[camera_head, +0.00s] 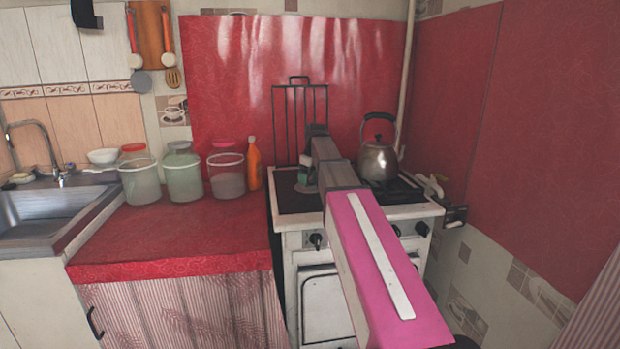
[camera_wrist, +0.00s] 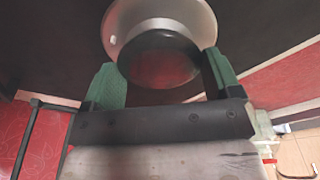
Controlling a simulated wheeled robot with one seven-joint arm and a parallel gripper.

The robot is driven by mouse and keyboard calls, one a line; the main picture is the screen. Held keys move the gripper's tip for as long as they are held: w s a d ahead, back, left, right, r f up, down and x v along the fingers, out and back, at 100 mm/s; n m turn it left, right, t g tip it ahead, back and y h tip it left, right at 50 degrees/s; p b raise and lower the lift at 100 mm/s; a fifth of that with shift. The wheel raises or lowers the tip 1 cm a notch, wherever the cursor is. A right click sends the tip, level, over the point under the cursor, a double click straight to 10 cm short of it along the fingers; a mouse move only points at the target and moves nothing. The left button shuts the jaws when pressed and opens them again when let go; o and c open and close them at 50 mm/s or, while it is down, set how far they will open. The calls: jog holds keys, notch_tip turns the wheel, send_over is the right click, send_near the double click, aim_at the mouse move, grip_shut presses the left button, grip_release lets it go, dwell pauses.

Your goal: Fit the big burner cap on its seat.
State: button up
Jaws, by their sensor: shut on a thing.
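The big burner cap (camera_wrist: 158,60), a dark round disc with a reddish sheen, is between the green fingers of my gripper (camera_wrist: 163,72) in the wrist view. My gripper is shut on it. A pale metal round burner seat (camera_wrist: 178,13) with a small hole in its rim shows behind the cap, which overlaps it. I cannot tell whether cap and seat touch. In the head view, my gripper (camera_head: 306,175) is low over the left part of the stove top (camera_head: 292,203); the arm and fingers hide most of the cap and seat there.
A metal kettle (camera_head: 378,160) stands at the back right of the stove. A black rack (camera_head: 300,110) stands upright behind the gripper. An orange bottle (camera_head: 254,165) and several lidded jars are on the red counter (camera_head: 180,235) to the left, whose front is clear.

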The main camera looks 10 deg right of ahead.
jog(key=shift+f, duration=0.4)
dwell(0.8)
jog(key=o, duration=0.8)
jog(key=shift+c, duration=0.2)
jog(key=shift+r, duration=0.2)
jog(key=shift+r, duration=3.75)
jog(key=shift+s, duration=0.15)
